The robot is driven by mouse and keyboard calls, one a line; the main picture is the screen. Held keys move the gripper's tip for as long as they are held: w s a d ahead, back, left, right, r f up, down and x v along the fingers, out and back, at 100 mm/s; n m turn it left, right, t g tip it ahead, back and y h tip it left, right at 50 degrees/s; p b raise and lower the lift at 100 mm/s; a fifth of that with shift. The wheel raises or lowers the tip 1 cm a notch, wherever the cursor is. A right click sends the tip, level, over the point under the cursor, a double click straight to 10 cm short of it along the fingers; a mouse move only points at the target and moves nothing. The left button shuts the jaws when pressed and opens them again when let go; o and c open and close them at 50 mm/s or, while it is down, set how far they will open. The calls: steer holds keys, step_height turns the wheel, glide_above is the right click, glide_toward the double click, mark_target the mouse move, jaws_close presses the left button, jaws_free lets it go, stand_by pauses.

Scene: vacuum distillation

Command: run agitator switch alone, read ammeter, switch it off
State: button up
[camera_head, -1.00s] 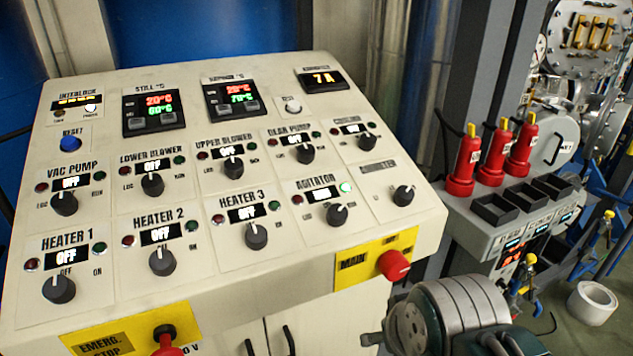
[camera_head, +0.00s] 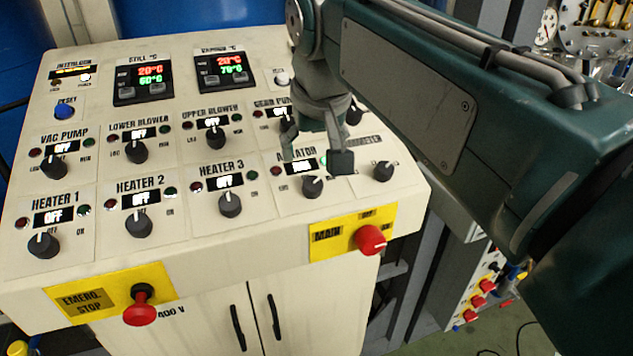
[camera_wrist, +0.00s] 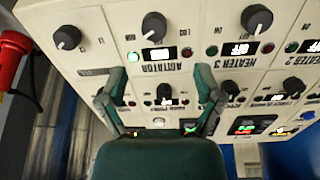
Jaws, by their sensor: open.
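The agitator knob (camera_head: 312,187) is black, low on the sloped panel, and its pointer leans up and to the right. Its display (camera_head: 300,167) is lit but too small to read. In the wrist view the knob (camera_wrist: 153,28) appears upside down, with the agitator display (camera_wrist: 158,55) below it. My gripper (camera_head: 315,157) is open and empty, its fingers spread just above the knob and apart from it. The fingers also show in the wrist view (camera_wrist: 160,80). My arm hides the ammeter in the head view; a small orange readout (camera_wrist: 136,133) in the wrist view is illegible.
The heater 3 knob (camera_head: 230,205) is to the left, and another knob (camera_head: 383,171) to the right. A red main switch (camera_head: 371,240) and a red emergency stop (camera_head: 140,308) stick out from the panel front. The heater displays read OFF.

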mark_target(313, 184)
steer(key=x, duration=0.5)
steer(key=d+x, duration=0.1)
steer(key=x, duration=0.2)
steer(key=shift+w+f, duration=0.1)
steer(key=shift+f, duration=0.25)
steer(key=shift+w+a+f, duration=0.2)
steer(key=shift+w+f, duration=0.05)
steer(key=shift+f, duration=0.3)
steer(key=shift+a+f, duration=0.1)
steer(key=shift+a, duration=0.1)
steer(key=shift+d, duration=0.2)
steer(key=c, duration=1.2)
